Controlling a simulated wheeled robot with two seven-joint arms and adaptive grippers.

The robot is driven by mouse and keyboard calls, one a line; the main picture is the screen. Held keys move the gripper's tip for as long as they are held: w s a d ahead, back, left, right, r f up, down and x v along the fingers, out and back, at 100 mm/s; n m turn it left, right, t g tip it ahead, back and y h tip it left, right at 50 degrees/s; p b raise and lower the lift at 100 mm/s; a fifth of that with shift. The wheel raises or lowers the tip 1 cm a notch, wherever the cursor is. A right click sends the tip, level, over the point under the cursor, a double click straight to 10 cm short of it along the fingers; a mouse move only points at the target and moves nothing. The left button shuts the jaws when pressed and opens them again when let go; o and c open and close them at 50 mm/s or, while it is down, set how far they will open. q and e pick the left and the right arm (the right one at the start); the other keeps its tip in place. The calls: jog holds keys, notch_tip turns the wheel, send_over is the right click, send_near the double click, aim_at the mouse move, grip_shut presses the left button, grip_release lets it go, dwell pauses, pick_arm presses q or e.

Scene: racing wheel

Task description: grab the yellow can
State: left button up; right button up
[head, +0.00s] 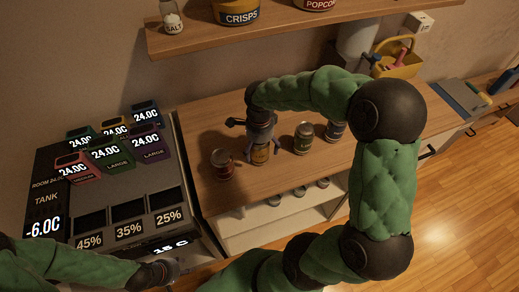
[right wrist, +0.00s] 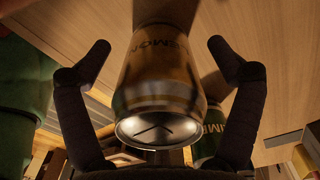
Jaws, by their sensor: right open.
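The yellow can (head: 260,154) stands on the wooden counter, its upper part covered by my right gripper. My right gripper (head: 261,138) comes down over it from above. In the right wrist view the yellow can (right wrist: 158,95), with dark lettering ending in "MON", lies between the two fingers of the right gripper (right wrist: 160,48). The fingers are open, with a gap on each side of the can. My left gripper (head: 165,270) is low at the left, by the front of the dark panel; its fingers are too small and dark to judge.
A red can (head: 222,164) stands left of the yellow can. A green can (head: 303,138) and another can (head: 335,129) stand to its right. A shelf (head: 290,29) hangs above. More cans sit below the counter. A dark tank panel (head: 117,190) is left; a yellow caddy (head: 398,66) is back right.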

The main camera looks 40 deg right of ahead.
jog(key=c, duration=1.6)
jog(key=shift+r, duration=0.1)
